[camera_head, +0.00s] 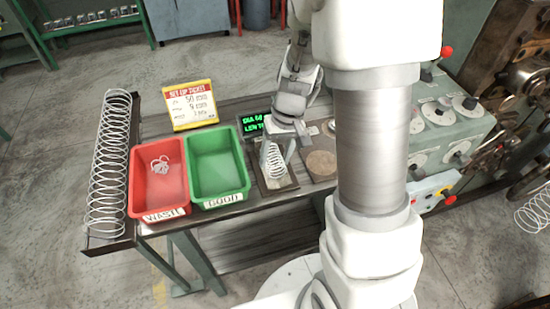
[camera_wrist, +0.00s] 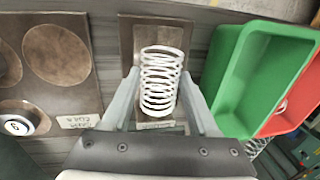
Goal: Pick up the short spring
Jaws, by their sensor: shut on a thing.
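The short spring (camera_head: 275,162) is a white coil on a flat metal plate (camera_head: 264,188) on the bench, to the right of the green bin. In the wrist view the spring (camera_wrist: 161,80) sits between the two fingers of my gripper (camera_wrist: 163,97). My gripper (camera_head: 275,155) comes down over it in the head view, with the fingers on either side and shut on it. I cannot tell whether the spring's lower end touches the plate.
A green bin (camera_head: 198,155) marked GOOD and a red bin (camera_head: 136,190) marked WASTE stand left of the plate. A long spring (camera_head: 108,165) lies in a tray at the far left. A set-up ticket (camera_head: 190,104) and a lit display (camera_head: 252,122) stand behind. A machine (camera_head: 437,125) stands right.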

